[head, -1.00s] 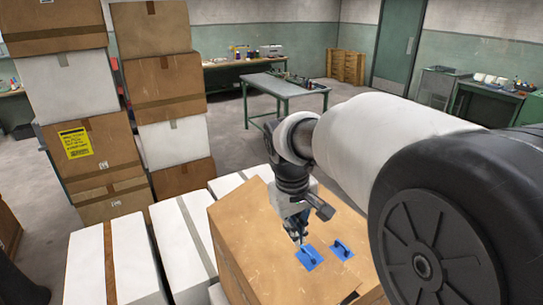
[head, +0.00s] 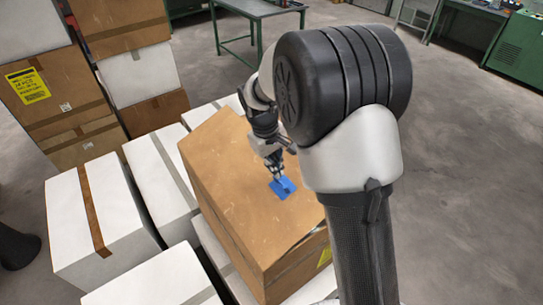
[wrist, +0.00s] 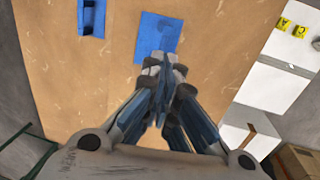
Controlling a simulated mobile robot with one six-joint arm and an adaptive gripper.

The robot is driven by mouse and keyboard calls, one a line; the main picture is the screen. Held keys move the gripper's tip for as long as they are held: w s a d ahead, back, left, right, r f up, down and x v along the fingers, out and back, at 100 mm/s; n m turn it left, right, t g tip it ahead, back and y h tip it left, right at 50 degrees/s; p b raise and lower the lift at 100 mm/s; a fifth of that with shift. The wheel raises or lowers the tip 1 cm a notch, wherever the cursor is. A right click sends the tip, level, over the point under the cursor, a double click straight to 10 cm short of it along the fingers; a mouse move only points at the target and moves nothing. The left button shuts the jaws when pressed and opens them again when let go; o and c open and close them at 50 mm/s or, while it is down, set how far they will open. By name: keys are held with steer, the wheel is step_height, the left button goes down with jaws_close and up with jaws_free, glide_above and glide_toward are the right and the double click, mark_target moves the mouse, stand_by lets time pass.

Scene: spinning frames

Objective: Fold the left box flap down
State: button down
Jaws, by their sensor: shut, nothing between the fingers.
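The large brown cardboard box (head: 225,180) stands in the middle of the head view, and its top panels fill much of the wrist view (wrist: 60,80). A blue patch (head: 282,187) lies on the top; the wrist view shows it just beyond my fingertips (wrist: 157,32). A second blue patch with a handle (wrist: 92,20) shows at the upper left there. My gripper (head: 277,178) is shut and empty, pointing down at the nearer patch, fingertips together (wrist: 163,62). I cannot tell whether they touch it. The box's front top edge gapes slightly. My arm hides its right side.
White boxes (head: 95,215) stand close along the left, with another white box (head: 165,280) in front. Tall stacks of boxes (head: 60,90) rise at the back left. A green table (head: 255,10) stands behind. Open floor (head: 455,180) lies on the right.

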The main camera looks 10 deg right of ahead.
mark_target(286, 179)
steer(key=shift+w+d+f, duration=0.1)
steer(key=shift+d+f, duration=0.05)
steer(key=shift+f, duration=0.6)
steer(key=shift+d+f, duration=0.1)
steer(key=shift+f, duration=0.65)
steer(key=shift+d+f, duration=0.2)
steer(key=d+f+y, duration=0.1)
steer(key=f, duration=0.1)
steer(key=w+d+f+y, duration=0.1)
steer(key=f, duration=0.1)
steer(key=d+f+g, duration=0.1)
steer(key=f, duration=0.2)
steer(key=shift+w+y, duration=0.2)
steer(key=shift+y, duration=0.2)
steer(key=shift+r, duration=0.2)
